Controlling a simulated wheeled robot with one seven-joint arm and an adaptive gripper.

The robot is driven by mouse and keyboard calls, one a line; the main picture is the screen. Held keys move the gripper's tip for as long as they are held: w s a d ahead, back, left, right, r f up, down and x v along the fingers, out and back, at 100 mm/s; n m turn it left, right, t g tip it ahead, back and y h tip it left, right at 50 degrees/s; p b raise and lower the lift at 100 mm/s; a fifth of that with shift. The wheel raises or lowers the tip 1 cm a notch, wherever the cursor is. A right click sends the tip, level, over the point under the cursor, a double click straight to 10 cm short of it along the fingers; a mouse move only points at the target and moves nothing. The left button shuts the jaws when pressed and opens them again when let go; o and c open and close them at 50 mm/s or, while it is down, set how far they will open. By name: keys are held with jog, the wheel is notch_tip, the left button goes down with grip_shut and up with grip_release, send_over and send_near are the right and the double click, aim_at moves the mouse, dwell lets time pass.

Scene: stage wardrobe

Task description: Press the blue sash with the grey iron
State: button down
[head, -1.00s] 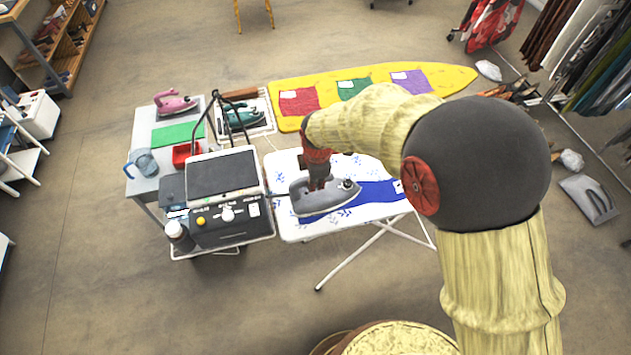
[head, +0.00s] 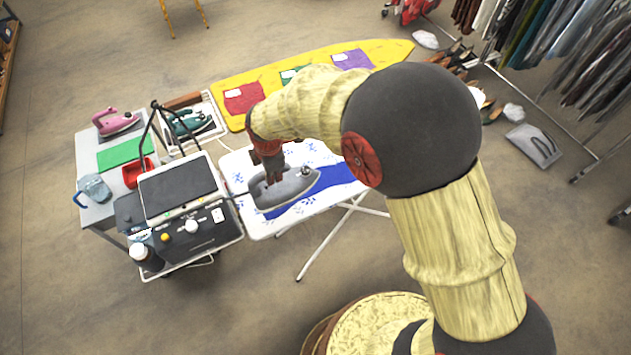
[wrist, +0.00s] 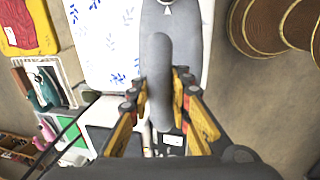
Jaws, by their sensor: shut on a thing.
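The grey iron (head: 290,187) is over the left part of the blue sash (head: 338,174) in the head view, its nose pointing right. The sash lies along the white, blue-patterned ironing board (head: 240,170); blue shows right of the nose and below the iron's near edge. The rest is hidden under the iron and behind my arm. I cannot tell whether the soleplate touches the cloth. My gripper (head: 271,176) is shut on the iron's handle from above. In the wrist view my gripper's fingers (wrist: 160,88) sit either side of the grey handle (wrist: 159,60).
A steam station (head: 190,225) with a dark top stands left of the board. Behind it are a pink iron (head: 118,122) and a teal iron (head: 190,122). A yellow board (head: 395,52) with coloured cloths lies beyond. A clothes rack stands right; the near floor is partly open.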

jog(key=shift+w+r, duration=0.15)
jog(key=shift+w+a+r+p, duration=0.15)
jog(key=shift+w+a+p, duration=0.1)
jog(key=shift+w, duration=0.35)
jog(key=shift+w+a+r+p, duration=0.15)
jog(key=shift+w+a, duration=0.1)
jog(key=shift+w, duration=0.35)
jog(key=shift+w+a+r+p, duration=0.15)
jog(key=shift+w+a+p, duration=0.1)
jog(key=shift+w, duration=0.35)
jog(key=shift+f+b, duration=1.8)
jog(key=shift+f, duration=1.4)
